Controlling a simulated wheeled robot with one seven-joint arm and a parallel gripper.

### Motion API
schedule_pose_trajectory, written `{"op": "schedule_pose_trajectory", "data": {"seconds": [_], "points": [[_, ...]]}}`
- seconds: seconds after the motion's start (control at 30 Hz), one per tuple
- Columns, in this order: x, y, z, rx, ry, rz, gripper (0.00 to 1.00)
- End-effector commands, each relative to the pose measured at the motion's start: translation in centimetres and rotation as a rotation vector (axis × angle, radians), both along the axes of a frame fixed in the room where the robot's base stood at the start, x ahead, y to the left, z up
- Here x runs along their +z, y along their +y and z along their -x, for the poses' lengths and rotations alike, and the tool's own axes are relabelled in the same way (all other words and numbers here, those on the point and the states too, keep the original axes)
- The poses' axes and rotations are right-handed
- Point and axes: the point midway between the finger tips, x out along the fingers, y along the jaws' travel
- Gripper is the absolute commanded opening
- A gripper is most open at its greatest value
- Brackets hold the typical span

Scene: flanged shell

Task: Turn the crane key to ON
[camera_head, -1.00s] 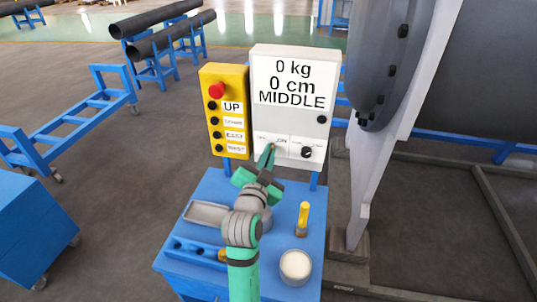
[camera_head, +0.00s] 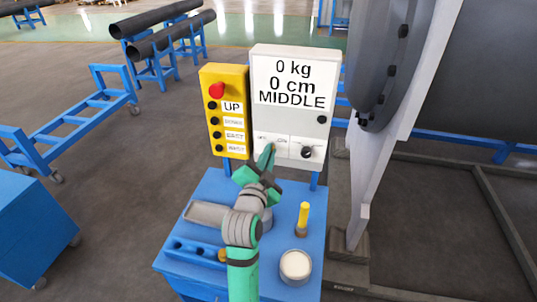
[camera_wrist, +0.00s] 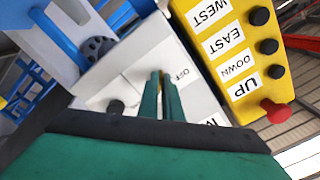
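The white control box (camera_head: 290,118) stands on the blue stand and reads 0 kg, 0 cm, MIDDLE. Its lower left label panel (camera_head: 272,141) carries the key switch markings; the wrist view shows an OFF label (camera_wrist: 184,75) beside my fingers. The key itself is hidden behind my gripper. My gripper (camera_head: 267,150) is at this lower left panel, its green fingers pointing at the box face. In the wrist view my gripper (camera_wrist: 161,78) has its fingers close together with a narrow gap. I cannot see whether they hold the key.
A black knob (camera_head: 306,152) sits right of the fingers. A yellow button box (camera_head: 226,110) with a red button stands left. A yellow-handled tool (camera_head: 303,216) and a round white container (camera_head: 295,265) stand on the blue stand (camera_head: 210,273).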

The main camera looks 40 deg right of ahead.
Motion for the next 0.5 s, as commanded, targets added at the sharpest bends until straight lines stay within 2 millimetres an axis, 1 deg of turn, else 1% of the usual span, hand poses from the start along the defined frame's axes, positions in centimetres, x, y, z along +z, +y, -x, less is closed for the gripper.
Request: {"op": "schedule_pose_trajectory", "data": {"seconds": [0.03,0.07,0.37,0.5], "points": [[-0.01,-0.09,0.10,-0.003,0.001,0.001,0.17],[0.00,-0.08,0.10,-0.003,0.001,0.001,0.23],[-0.01,0.02,0.07,0.000,0.001,0.001,0.23],[-0.06,0.77,0.63,0.001,0.003,0.001,0.23]]}}
